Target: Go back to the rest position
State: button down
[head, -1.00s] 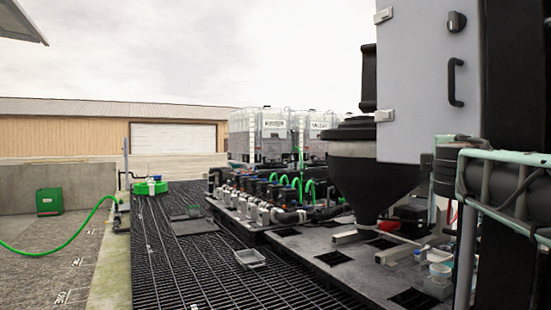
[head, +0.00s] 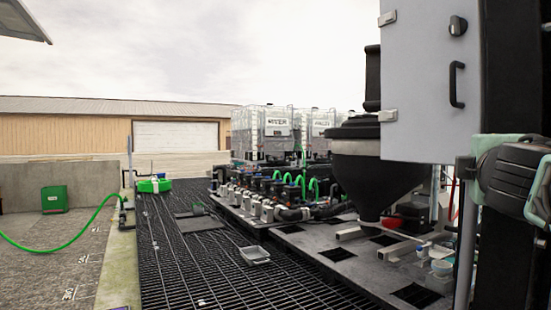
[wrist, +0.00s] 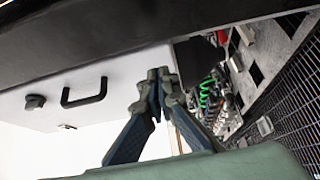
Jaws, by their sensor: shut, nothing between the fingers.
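In the wrist view my gripper (wrist: 160,82) has its two fingers brought together at the tips, with nothing between them. Behind it are the light grey cabinet (wrist: 85,90) with its black handle and a broad dark surface across the top. In the head view part of my arm shows at the right edge, in front of the dark column beside the grey cabinet (head: 420,90). The gripper's fingers are not seen in the head view.
A black hopper (head: 375,175) stands over the grey skid (head: 300,240) with pumps and valves. White caged totes (head: 270,130) stand behind. A small grey tray (head: 255,255) lies on the dark grating (head: 195,265), which is mostly clear. A green hose (head: 70,248) runs at left.

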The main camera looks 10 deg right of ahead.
jog(key=s+a+f+m+g+y, duration=0.3)
jog(key=s+a+f+m, duration=0.15)
jog(key=a+f, duration=0.6)
jog(key=s+a+f+m+g+y, duration=0.4)
jog(key=a+f, duration=0.4)
jog(key=f, duration=0.6)
jog(key=s+a+f+m+g+y, duration=0.25)
jog(key=s+a+f, duration=0.35)
jog(key=a+f, duration=0.5)
notch_tip(320, 180, up, 32)
jog(key=p, duration=3.3)
jog(key=shift+s+a+f+y, duration=0.15)
jog(key=shift+s+a+y, duration=0.05)
jog(key=shift+s+y, duration=0.2)
